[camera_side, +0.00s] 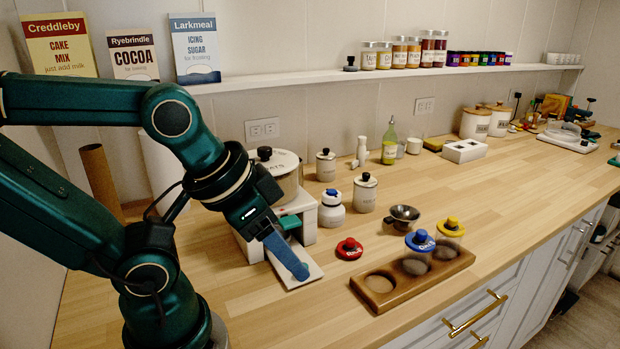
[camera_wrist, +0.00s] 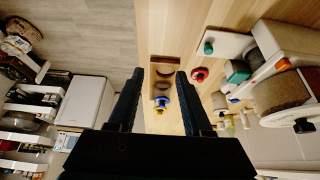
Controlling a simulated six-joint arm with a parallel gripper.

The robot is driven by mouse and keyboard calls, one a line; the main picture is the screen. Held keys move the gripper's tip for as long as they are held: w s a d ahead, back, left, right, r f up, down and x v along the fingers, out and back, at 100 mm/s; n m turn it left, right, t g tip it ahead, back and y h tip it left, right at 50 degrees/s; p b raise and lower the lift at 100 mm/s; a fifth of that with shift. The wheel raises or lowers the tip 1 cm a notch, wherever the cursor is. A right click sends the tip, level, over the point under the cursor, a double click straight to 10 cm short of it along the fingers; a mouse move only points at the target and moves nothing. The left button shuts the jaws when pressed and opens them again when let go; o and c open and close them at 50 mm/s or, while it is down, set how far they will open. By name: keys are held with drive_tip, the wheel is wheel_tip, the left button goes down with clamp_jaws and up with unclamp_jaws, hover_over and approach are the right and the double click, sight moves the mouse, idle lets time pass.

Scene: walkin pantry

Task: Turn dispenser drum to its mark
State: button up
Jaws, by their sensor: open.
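A white dispenser-like stand (camera_side: 302,207) with a green block (camera_side: 291,222) and a white base plate (camera_side: 308,277) stands at the left of the counter. In the wrist view, its green block (camera_wrist: 237,72) and a round dark green knob (camera_wrist: 208,47) on the plate show at the upper right. My gripper (camera_side: 297,268) is low in front of the stand, over the plate in the side view; contact is unclear. In the wrist view, my gripper (camera_wrist: 165,74) is open with nothing between its fingers.
A wooden tray (camera_side: 420,287) holds jars with blue (camera_side: 420,240) and yellow (camera_side: 451,225) lids. A red-lidded item (camera_side: 349,248) sits between tray and stand. The counter right of the tray is clear.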

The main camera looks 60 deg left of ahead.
sight(268, 154)
drive_tip(key=o, duration=0.3)
drive_tip(key=s+a+r+m+g+y, duration=0.2)
drive_tip(key=a+m+g+y, duration=0.55)
drive_tip(key=a, duration=0.85)
drive_tip(key=w+a+r+m+y, duration=0.1)
drive_tip(key=w+a+m+y, duration=0.1)
drive_tip(key=w+y, duration=0.1)
drive_tip(key=w+a+r+m+y, duration=0.1)
drive_tip(key=w+a+m+y, duration=0.4)
drive_tip(key=w+m+y, duration=0.1)
drive_tip(key=y, duration=0.1)
drive_tip(key=shift+a+r, duration=0.25)
drive_tip(key=shift+r, duration=0.15)
drive_tip(key=shift+w+f+m+t+y, duration=0.3)
drive_tip(key=shift+w+f+m, duration=0.25)
drive_tip(key=shift+w+f, duration=0.35)
drive_tip(key=shift+s+a+f+m, duration=0.1)
drive_tip(key=shift+f+m, duration=0.2)
drive_tip(key=shift+f, duration=0.25)
drive_tip(key=shift+s+a, duration=0.2)
drive_tip(key=shift+a, duration=2.2)
drive_tip(key=shift+c, duration=0.3)
